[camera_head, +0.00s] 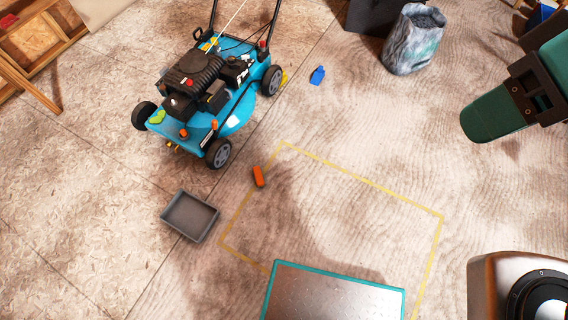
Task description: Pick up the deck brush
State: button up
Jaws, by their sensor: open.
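No thing in the camera_head view shows clear bristles, so I cannot tell for sure which is the deck brush. A small blue thing (317,75) with a narrow end lies farther back, right of the mower. Both are too small to make out in detail. I cannot make out the fingers of my gripper in this view.
A blue mower (205,95) stands left of centre. A grey tray (190,216) lies in front of it. A teal-edged metal plate (335,294) overlaps the yellow outline (365,180). A grey sack (413,40) stands at the back. Green and black parts (495,112) show at right.

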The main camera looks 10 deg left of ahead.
aim_at(257, 169)
jog(key=z, duration=0.25)
jog(key=i, duration=0.7)
jog(key=u, duration=0.7)
jog(key=i, duration=0.8)
jog(key=u, duration=0.95)
